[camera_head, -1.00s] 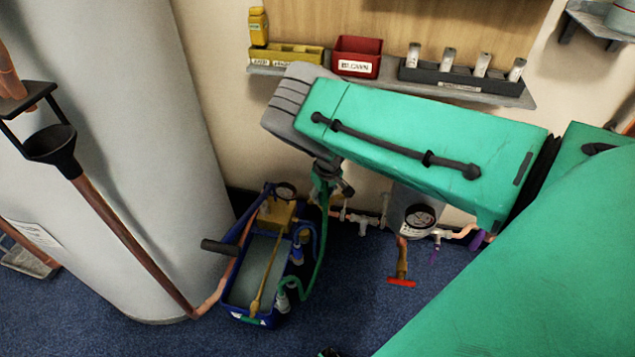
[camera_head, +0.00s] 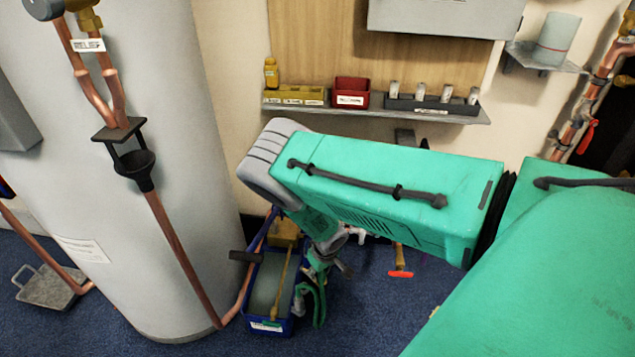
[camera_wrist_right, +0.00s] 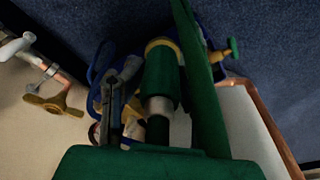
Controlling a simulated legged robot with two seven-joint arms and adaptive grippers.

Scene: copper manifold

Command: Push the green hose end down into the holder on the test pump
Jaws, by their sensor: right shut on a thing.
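The test pump (camera_head: 272,326) is a blue box with a grey inside and a yellow lever, on the floor beside the white cylinder. My right gripper (camera_head: 311,284) points down at the pump's right side. It is shut on the green hose end (camera_wrist_right: 162,78), which seems to be the green sleeve with a silver collar in the right wrist view. The green hose (camera_head: 320,306) hangs in a short loop by the gripper. The holder is hidden behind my gripper, so I cannot tell whether the hose end touches it. My left gripper is out of view.
A white cylinder (camera_head: 150,260) stands left of the pump, with a copper pipe and black funnel (camera_head: 135,165). A black bar handle (camera_head: 245,256) sticks out over the pump. A shelf (camera_head: 440,115) with bins is above.

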